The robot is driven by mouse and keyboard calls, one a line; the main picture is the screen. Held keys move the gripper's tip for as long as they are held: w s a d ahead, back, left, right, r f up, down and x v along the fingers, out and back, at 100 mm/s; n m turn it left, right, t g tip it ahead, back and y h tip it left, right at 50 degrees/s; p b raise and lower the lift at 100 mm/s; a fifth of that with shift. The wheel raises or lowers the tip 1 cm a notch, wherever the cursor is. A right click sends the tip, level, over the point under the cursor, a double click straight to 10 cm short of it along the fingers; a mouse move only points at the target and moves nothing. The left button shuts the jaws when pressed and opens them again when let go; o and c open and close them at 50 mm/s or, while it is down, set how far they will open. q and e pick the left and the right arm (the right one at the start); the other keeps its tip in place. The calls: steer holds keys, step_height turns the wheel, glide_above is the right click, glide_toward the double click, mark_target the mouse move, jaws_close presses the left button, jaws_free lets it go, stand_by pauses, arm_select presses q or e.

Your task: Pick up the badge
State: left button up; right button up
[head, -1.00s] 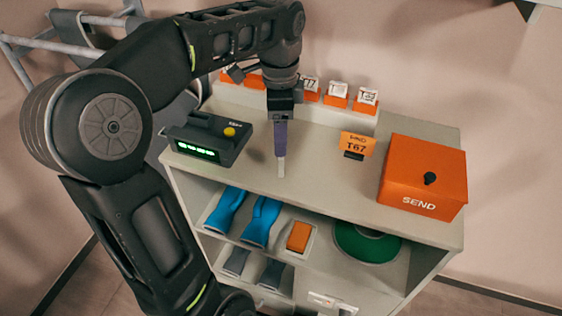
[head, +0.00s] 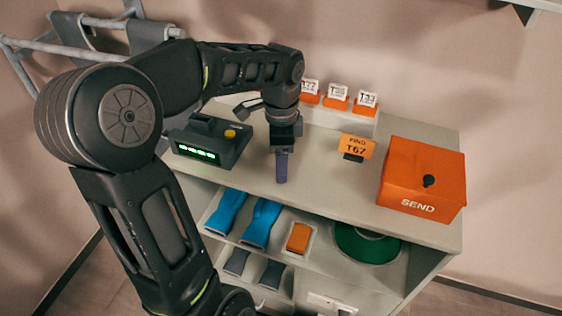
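White tags on orange bases stand at the back, such as the one marked T33 (head: 366,99). No thing is plainly recognisable as the badge. An orange sign (head: 357,147) reads "FIND T67". My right gripper is out of view.
The black device (head: 211,138) with a green display stands left of the gripper. An orange SEND box (head: 423,178) stands at the right of the cabinet top (head: 320,185). Blue items (head: 262,221), an orange block (head: 299,237) and a green disc (head: 366,242) lie on the shelf below.

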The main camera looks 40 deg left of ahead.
arm_select(q)
steer(key=shift+f, duration=0.1)
steer(key=shift+c, duration=0.5)
jaws_close()
stand_by(0.6)
step_height(320, 180, up, 10)
steer(key=shift+r, duration=0.1)
stand_by(0.3)
stand_by(0.5)
